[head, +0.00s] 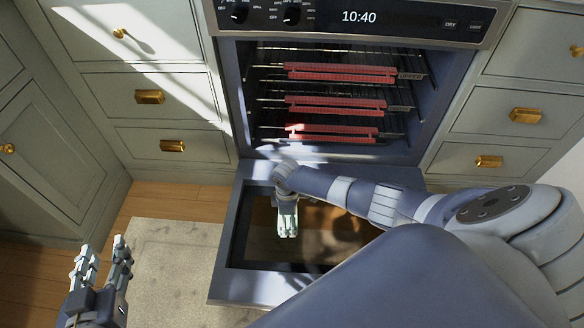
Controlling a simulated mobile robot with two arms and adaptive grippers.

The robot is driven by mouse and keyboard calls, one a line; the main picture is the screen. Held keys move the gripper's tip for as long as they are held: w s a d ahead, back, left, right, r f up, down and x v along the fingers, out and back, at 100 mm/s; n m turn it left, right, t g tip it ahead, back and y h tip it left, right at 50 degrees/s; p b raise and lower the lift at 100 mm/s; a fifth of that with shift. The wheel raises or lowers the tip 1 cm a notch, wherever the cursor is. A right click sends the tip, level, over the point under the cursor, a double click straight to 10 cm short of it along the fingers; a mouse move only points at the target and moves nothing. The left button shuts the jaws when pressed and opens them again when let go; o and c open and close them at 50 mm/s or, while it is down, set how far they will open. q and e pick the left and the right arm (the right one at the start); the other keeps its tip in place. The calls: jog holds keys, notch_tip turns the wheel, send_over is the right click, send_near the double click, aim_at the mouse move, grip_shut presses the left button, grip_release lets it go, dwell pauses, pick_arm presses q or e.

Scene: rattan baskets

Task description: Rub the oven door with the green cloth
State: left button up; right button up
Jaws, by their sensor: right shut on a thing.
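The oven door (225,240) is folded down open, with a dark-blue frame and a brown glass pane (262,252). My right arm reaches over it from the right, and my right gripper (288,224) points down over the pane's upper left part. It is shut on what seems to be the green cloth, of which only a little pale green shows at the fingers. I cannot tell whether the cloth touches the glass. My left gripper (103,265) is open and empty at the lower left, apart from the door, its two fingers spread.
The oven cavity holds racks with red edge guards (340,72). A control panel (375,17) reads 10:40. Grey-green drawers with brass handles (150,97) flank the oven. A pale rug (175,262) lies on the wooden floor left of the door. My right arm hides much of the door.

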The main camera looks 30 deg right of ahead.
jog(key=shift+w+a+f+b, duration=0.15)
jog(key=shift+w+a, duration=0.2)
jog(key=shift+a, duration=0.2)
jog(key=shift+w+a+r+b, duration=0.15)
jog(key=shift+w+a, duration=0.15)
jog(key=shift+a, duration=0.2)
pick_arm(q)
jog(key=shift+w+d+r+t+h, duration=0.15)
jog(key=shift+w+r+t, duration=0.1)
jog(key=shift+r+t, duration=0.25)
jog(key=shift+w+d+r+t+h, duration=0.1)
jog(key=shift+w+d+r+t, duration=0.15)
jog(key=shift+r, duration=0.45)
jog(key=shift+w+d+r+t+h, duration=0.1)
jog(key=shift+w+r+t, duration=0.1)
jog(key=shift+r+t, duration=0.35)
pick_arm(e)
jog(key=shift+w+a, duration=0.2)
pick_arm(q)
jog(key=shift+a, duration=0.1)
